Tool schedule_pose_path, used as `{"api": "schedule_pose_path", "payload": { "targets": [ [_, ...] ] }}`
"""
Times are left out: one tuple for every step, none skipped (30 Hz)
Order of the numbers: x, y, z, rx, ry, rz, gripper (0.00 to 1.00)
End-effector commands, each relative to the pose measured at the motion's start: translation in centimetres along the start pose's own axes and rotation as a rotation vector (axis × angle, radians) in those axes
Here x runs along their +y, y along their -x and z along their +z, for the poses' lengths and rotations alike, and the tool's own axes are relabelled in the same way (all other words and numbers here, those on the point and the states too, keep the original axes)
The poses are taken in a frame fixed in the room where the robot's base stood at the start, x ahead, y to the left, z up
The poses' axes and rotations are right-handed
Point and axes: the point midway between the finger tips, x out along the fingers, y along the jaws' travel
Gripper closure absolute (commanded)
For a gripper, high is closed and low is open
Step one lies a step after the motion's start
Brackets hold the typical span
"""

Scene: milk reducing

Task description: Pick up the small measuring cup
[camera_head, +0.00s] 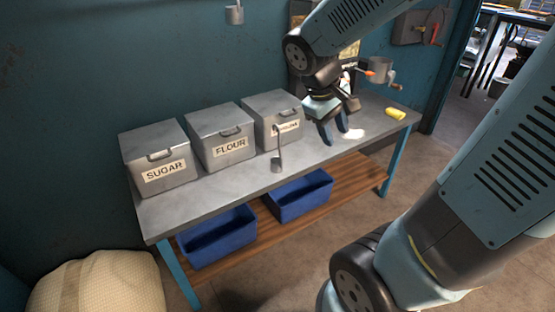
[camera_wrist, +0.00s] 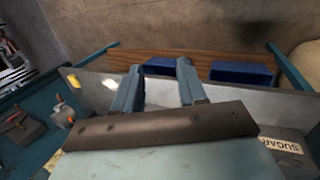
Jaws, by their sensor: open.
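A small metal cup with a long upright handle (camera_head: 277,164) is at the front edge of the metal table (camera_head: 220,190), in front of the right-hand box. A second small metal cup (camera_head: 235,15) is high up against the wall. I cannot tell which one is the small measuring cup. My gripper (camera_head: 334,137) is open and empty, pointing down over the table, to the right of the long-handled cup and apart from it. Its two blue fingers also show spread in the wrist view (camera_wrist: 160,70). I cannot make out either cup in the wrist view.
Metal boxes marked SUGAR (camera_head: 160,155) and FLOUR (camera_head: 220,135), and a third box (camera_head: 272,115), line the table's back. A white patch (camera_head: 353,134) and yellow object (camera_head: 395,114) lie right. Blue bins (camera_head: 217,237) sit on the lower shelf.

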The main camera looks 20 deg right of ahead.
Motion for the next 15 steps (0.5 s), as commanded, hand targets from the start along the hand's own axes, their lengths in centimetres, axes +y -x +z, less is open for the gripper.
{"api": "schedule_pose_path", "payload": {
  "targets": [
    [0.0,-1.0,-0.7,-0.041,0.048,0.028,0.59],
    [0.1,-1.5,-1.0,-0.062,0.073,0.045,0.59],
    [0.1,-2.1,-1.4,-0.09,0.108,0.07,0.59],
    [0.2,-2.6,-1.7,-0.11,0.134,0.089,0.59],
    [0.2,-3.1,-2.1,-0.13,0.16,0.108,0.59],
    [0.3,-3.7,-2.5,-0.156,0.196,0.133,0.59],
    [0.4,-4.2,-2.9,-0.175,0.223,0.154,0.59],
    [0.4,-4.6,-3.2,-0.194,0.251,0.174,0.59],
    [0.4,-5.2,-3.7,-0.219,0.288,0.201,0.59],
    [0.4,-5.7,-4.1,-0.237,0.315,0.222,0.59],
    [0.5,-6.1,-4.5,-0.255,0.343,0.242,0.59],
    [0.5,-6.7,-5.0,-0.278,0.381,0.271,0.59],
    [0.4,-7.1,-5.4,-0.295,0.41,0.293,0.59],
    [0.4,-7.5,-5.8,-0.312,0.439,0.315,0.59],
    [0.4,-8.0,-6.3,-0.333,0.477,0.346,0.59]
  ]
}}
